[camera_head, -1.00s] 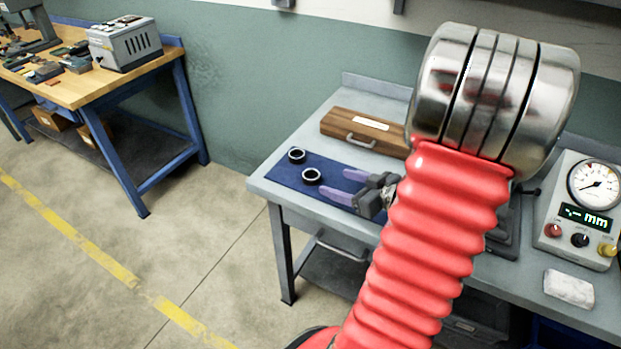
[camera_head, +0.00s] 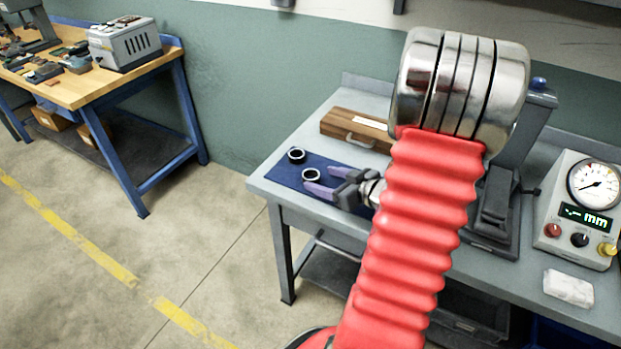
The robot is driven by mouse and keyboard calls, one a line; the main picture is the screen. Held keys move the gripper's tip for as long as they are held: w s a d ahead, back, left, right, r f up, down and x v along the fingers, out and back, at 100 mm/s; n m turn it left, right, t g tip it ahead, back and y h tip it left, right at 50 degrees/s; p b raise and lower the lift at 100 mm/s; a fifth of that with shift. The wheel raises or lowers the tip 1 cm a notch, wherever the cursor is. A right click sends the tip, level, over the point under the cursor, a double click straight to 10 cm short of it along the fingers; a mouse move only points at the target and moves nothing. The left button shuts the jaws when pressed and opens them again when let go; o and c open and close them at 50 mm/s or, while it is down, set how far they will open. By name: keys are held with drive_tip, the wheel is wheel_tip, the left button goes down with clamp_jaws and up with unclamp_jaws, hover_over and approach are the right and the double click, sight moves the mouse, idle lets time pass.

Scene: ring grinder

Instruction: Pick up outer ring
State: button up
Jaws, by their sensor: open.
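Two dark rings lie on the blue mat (camera_head: 285,176) at the left end of the grey bench. The nearer ring (camera_head: 311,174) shows a pale inner edge. The farther ring (camera_head: 296,155) lies up and to its left. I cannot tell from this view which one is the outer ring. My gripper (camera_head: 322,181) is open, with two purple fingers pointing left. Its fingertips are close to the nearer ring, one on each side of it in the picture. I cannot tell their height above the mat or whether they touch the ring.
A wooden case (camera_head: 357,131) lies behind the mat. A dark stand (camera_head: 495,215) stands right of my arm, and a gauge box (camera_head: 582,215) is farther right with a white cloth (camera_head: 568,288) in front. The floor left of the bench is clear.

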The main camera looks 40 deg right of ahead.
sight(306, 174)
drive_tip(key=shift+x, duration=2)
drive_tip(key=shift+a+f, duration=0.1)
drive_tip(key=c, duration=1.2)
wheel_tip(306, 174, up, 10)
